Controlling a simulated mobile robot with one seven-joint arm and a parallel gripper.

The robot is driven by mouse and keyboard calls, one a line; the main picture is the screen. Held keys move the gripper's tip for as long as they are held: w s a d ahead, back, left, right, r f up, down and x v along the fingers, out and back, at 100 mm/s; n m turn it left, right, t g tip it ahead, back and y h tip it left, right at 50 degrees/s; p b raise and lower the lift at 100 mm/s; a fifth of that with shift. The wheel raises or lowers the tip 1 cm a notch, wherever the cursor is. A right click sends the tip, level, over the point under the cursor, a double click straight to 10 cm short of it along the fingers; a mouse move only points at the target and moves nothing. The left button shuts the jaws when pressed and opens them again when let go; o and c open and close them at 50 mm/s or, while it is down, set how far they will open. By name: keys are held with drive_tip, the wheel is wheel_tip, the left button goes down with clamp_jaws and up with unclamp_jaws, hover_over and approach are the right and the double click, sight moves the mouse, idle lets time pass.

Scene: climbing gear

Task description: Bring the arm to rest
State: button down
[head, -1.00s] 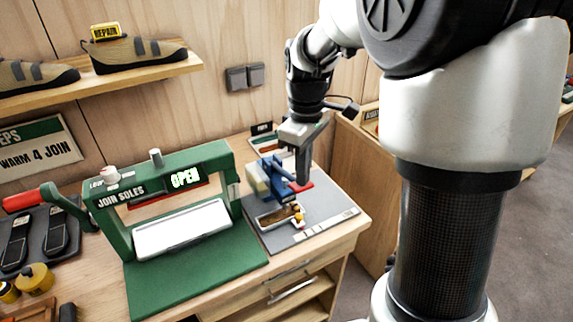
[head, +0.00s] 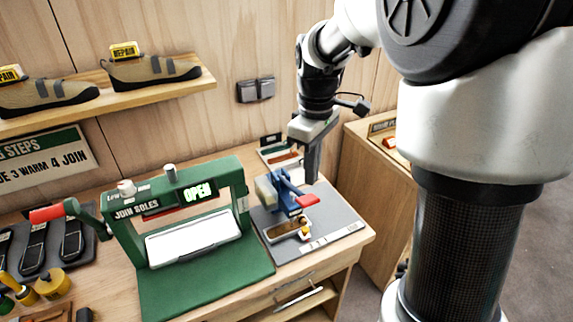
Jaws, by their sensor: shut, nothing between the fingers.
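My gripper (head: 312,166) points down at the back right of the workbench, above and just behind the blue clamp tool with a red handle end (head: 291,190). Its fingers are together with nothing between them. Whether the fingertips touch anything behind the tool cannot be told. My arm reaches in from the upper right.
A green sole press (head: 245,200) with a lit "OPEN" sign stands left of the tool. A wooden shelf (head: 170,88) with shoes hangs above. A wooden cabinet (head: 375,190) stands to the right.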

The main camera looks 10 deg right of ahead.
drive_tip(key=shift+s+r, duration=0.15)
drive_tip(key=shift+r, duration=0.1)
drive_tip(key=s+r+m+t, duration=0.2)
drive_tip(key=s+r+m, duration=0.2)
drive_tip(key=s, duration=0.5)
drive_tip(key=s+r+m+t, duration=0.3)
drive_tip(key=s+r+m, duration=0.1)
drive_tip(key=s, duration=0.4)
drive_tip(key=shift+s+m+t, duration=0.3)
drive_tip(key=shift+s+m, duration=0.05)
drive_tip(key=shift+m, duration=0.45)
